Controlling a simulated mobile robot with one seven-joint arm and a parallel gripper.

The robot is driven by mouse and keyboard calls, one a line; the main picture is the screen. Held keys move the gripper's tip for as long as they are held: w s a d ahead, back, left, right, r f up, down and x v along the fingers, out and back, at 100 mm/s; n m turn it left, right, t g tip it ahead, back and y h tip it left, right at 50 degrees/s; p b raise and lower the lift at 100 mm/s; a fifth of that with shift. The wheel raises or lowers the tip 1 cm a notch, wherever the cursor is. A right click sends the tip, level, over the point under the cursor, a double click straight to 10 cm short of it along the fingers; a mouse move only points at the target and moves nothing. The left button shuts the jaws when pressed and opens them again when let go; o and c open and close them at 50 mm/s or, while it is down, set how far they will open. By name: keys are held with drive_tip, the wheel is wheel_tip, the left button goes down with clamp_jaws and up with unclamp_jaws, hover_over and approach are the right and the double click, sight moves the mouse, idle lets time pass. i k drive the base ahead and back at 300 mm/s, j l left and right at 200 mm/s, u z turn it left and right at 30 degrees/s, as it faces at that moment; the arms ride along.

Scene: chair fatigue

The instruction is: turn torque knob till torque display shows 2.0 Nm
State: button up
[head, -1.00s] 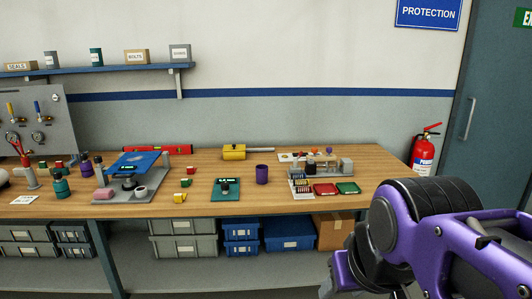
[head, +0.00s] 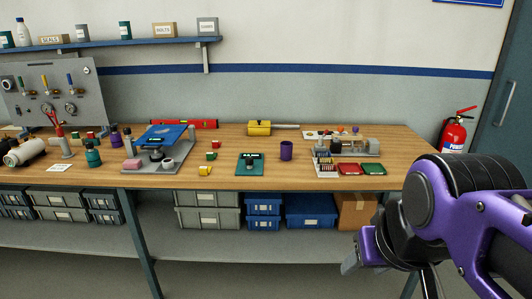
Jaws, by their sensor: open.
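A teal plate (head: 243,172) lies near the front edge of the bench and carries a small dark unit with a round black part (head: 250,167) and a little lit display (head: 252,155). The display's digits are too small to read. A second small lit display (head: 157,142) shows on the grey test stand (head: 140,167) with a blue top. I cannot tell for sure which is the torque display, or make out a marked torque knob. My gripper (head: 390,276) is at the lower right, in front of the bench and well away from both units. It is open and partly hidden by my arm.
A purple cup (head: 286,150), small coloured blocks (head: 205,171) and red and green trays (head: 348,169) stand near the teal plate. A yellow tool (head: 259,128) with a rod lies behind. A grey gauge panel (head: 55,95) stands at left. Bins (head: 208,218) fill the shelf below.

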sight(248, 161)
drive_tip(key=i+j, duration=0.4)
drive_tip(key=j, duration=0.15)
drive_tip(key=i+j, duration=0.4)
drive_tip(key=j, duration=0.2)
